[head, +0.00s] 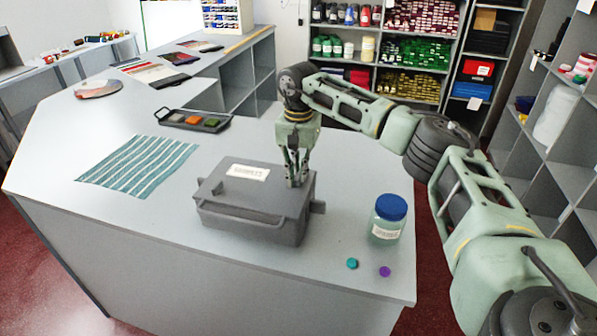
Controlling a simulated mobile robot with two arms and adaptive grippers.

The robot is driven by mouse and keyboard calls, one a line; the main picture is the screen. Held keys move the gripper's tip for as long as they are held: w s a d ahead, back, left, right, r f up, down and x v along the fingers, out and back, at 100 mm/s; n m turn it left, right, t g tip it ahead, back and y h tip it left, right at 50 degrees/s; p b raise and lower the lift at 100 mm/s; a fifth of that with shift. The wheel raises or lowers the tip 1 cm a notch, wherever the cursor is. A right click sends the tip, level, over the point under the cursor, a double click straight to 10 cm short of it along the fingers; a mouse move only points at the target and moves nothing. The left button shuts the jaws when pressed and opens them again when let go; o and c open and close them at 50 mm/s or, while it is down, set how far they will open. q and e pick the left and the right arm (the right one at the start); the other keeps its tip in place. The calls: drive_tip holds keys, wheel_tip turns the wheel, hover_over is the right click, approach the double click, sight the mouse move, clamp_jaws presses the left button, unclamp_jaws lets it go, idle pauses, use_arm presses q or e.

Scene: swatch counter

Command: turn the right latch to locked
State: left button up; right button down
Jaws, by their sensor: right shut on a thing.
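A dark grey lidded box (257,205) with a white label stands on the counter. Its lid is down, and a handle bar (238,212) runs along its front. My right gripper (296,183) points straight down onto the right part of the lid. It is shut on the right latch, which its fingers mostly hide, so I cannot tell the latch's angle. A small dark piece at the lid's left (219,188) looks like the left latch. My left gripper is not in view.
A blue-capped jar (388,219) stands right of the box, with a teal disc (352,263) and a purple disc (384,271) near the front edge. A striped cloth (140,165) and a swatch tray (194,119) lie left and behind. The front left counter is clear.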

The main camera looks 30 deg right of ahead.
sight(298, 175)
drive_tip(key=shift+r, duration=0.1)
drive_tip(key=c, duration=1.8)
unclamp_jaws()
drive_tip(key=shift+c, duration=0.2)
wheel_tip(298, 175, up, 12)
drive_tip(key=shift+s, duration=0.1)
